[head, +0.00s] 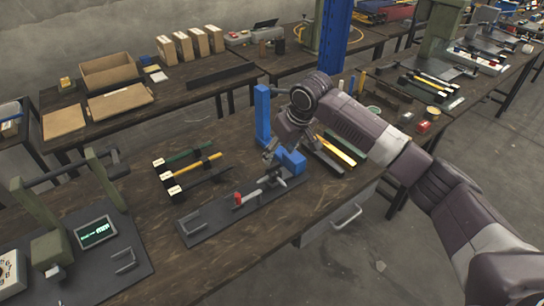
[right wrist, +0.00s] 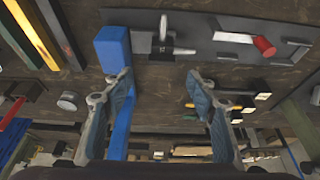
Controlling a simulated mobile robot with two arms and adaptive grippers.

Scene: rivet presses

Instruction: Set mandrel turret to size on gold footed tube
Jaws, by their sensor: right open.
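A small dark turret with several pale spokes (right wrist: 163,42) sits on a grey base plate (right wrist: 215,22); in the head view it is partly behind my right gripper (head: 276,153). In the right wrist view my right gripper (right wrist: 156,80) is open and empty, its fingers apart below the turret and not touching it. Its left finger overlaps a blue press frame (right wrist: 113,42). A gold tube (head: 205,163) lies in a rack between a green and a black one, with white tags at the ends. Another gold bar (head: 341,151) lies right of the press. Feet are too small to tell.
A red-tipped lever (head: 240,198) and a bracket (head: 192,221) stand on the plate. Cardboard boxes (head: 108,70) stand on the rear table. Bare tabletop lies left of the rack.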

